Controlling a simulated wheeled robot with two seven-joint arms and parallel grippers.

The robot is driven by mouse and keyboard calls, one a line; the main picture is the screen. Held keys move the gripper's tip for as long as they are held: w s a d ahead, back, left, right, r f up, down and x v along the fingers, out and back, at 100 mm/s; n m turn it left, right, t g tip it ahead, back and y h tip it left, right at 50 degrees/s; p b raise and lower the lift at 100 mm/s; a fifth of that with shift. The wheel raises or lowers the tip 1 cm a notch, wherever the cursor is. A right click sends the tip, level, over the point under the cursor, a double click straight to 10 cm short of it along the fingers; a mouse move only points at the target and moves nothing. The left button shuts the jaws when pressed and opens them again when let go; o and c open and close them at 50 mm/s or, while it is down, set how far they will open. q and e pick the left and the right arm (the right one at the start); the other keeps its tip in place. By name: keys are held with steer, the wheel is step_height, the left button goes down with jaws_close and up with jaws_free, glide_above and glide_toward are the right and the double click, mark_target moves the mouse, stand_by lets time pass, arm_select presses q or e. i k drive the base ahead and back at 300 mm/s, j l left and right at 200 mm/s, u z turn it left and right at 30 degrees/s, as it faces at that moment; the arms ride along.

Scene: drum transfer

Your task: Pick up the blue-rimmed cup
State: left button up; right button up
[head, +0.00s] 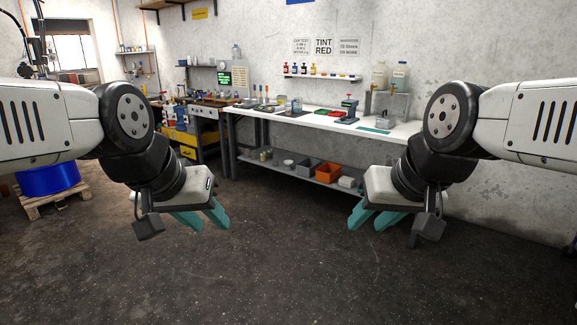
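I cannot make out a blue-rimmed cup; the small items on the white workbench (262,111) are too small to tell apart. My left gripper (212,226) hangs over the floor in front of the bench, its teal fingers apart and empty. My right gripper (367,228) hangs likewise on the right, its teal fingers apart and empty. Both are well short of the bench and touch nothing.
The bench's lower shelf holds orange (327,172) and grey bins. A blue drum (49,180) sits on a wooden pallet (55,201) at left. A second bench (199,103) stands at the back left. The floor ahead is clear.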

mark_target(287, 107)
steer(key=i, duration=5.05)
steer(key=i+u, duration=0.25)
steer(key=i+l+u, duration=0.3)
steer(key=i, duration=0.15)
steer(key=i+j, duration=0.05)
steer(key=j, duration=0.05)
